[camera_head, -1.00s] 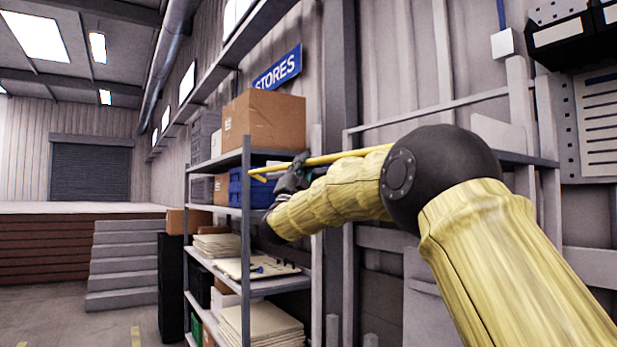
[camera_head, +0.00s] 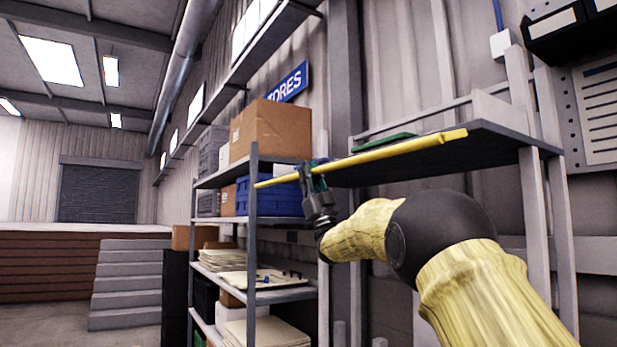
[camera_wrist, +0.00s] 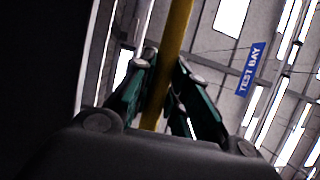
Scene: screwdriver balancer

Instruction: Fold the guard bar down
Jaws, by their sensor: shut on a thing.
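The yellow guard bar (camera_head: 400,147) runs almost level across the head view, its right end a little higher. In the wrist view the bar (camera_wrist: 176,40) rises between the green fingers of my gripper (camera_wrist: 158,88). The bar's hinges or mounts cannot be made out.
A dark shelf (camera_head: 480,146) with a green item (camera_head: 385,143) on it lies behind the bar. The left rack (camera_head: 252,230) carries a cardboard box (camera_head: 270,130), blue crates (camera_head: 268,196) and papers. Open floor and grey steps (camera_head: 130,283) lie at far left.

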